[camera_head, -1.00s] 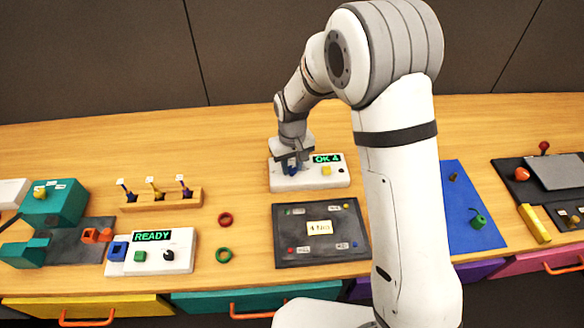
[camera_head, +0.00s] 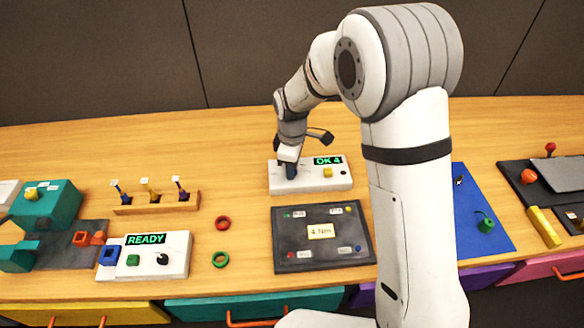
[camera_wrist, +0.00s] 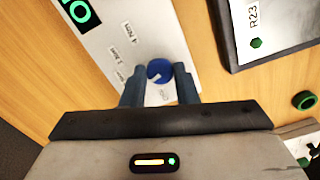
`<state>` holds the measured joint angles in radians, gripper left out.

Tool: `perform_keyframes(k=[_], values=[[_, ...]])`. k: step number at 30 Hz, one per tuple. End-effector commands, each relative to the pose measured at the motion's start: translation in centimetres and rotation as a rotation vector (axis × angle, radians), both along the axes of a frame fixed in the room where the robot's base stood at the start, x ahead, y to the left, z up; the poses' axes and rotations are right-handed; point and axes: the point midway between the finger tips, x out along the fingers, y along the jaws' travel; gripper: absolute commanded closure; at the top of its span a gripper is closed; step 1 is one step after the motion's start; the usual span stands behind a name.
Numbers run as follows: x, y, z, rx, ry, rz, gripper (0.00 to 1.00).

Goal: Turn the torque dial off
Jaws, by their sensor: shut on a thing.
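The torque dial is a round blue knob (camera_wrist: 159,71) with a white pointer mark, on the white panel (camera_head: 335,182). Labels "4 Nm" and "2 Nm" and a partly hidden label are printed around it. Which label the pointer faces is hard to tell. My gripper (camera_wrist: 159,80) is shut on the dial, one finger on each side. In the head view my gripper (camera_head: 290,172) stands at the left of the panel and hides most of the dial. The panel's green display (camera_head: 328,161) reads "OK 4".
A dark tray (camera_head: 292,240) with a "4 Nm" card lies in front. A white "READY" unit (camera_head: 178,262), red ring (camera_head: 223,223) and green ring (camera_head: 221,260) are to the left.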

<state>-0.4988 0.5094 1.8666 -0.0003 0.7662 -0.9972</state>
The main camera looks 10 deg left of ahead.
Motion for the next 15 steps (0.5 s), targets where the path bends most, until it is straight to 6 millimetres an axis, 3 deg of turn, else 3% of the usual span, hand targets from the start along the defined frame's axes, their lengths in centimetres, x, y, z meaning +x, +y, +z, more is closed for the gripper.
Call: perform_keyframes(k=[15], values=[[0.07,0.08,0.03,0.002,-0.003,0.49,0.96]])
